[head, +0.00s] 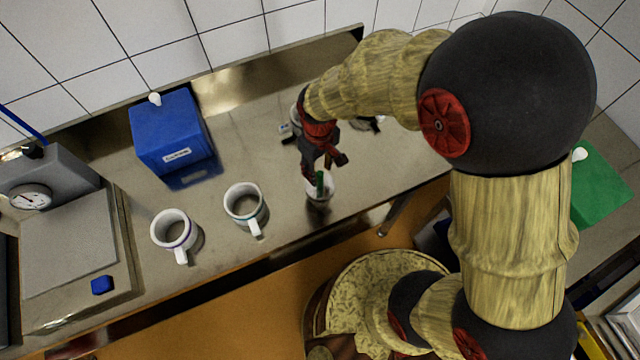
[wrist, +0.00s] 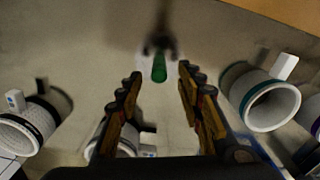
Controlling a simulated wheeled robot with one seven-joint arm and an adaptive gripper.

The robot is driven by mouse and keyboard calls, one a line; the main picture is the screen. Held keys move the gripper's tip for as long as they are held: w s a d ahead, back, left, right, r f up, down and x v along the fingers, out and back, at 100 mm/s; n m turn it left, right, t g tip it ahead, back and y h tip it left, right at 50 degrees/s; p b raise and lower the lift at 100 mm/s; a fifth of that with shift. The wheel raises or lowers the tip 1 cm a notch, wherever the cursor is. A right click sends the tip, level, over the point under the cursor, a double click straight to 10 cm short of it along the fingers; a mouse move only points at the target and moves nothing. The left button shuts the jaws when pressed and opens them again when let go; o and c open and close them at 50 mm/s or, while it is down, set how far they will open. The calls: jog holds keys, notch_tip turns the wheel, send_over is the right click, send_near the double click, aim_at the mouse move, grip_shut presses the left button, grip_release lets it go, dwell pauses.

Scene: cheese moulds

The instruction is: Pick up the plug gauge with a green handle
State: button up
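The green handle (head: 319,180) of a plug gauge stands at a small white piece (head: 322,194) near the front edge of the steel counter. In the wrist view the green handle (wrist: 159,69) shows in the gap between my fingertips, with a dark blurred shape just above it. My gripper (head: 327,164) points down over the handle. In the wrist view its two fingers (wrist: 161,76) are apart, with visible room on both sides of the handle. I cannot tell how deep the handle sits between them. The gauge's lower part is hidden.
White mugs stand on the counter, one with a purple band (head: 175,232) and one with a teal band (head: 245,205). A blue box (head: 170,130) stands at the back left and a dial scale (head: 70,240) at the far left. More mugs (wrist: 262,102) flank my fingers.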

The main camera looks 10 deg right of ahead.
aim_at(320, 173)
notch_tip(320, 173, down, 4)
jog(key=shift+s+d+r+b, duration=0.1)
jog(key=shift+b, duration=0.3)
jog(key=shift+c, duration=1.3)
grip_shut()
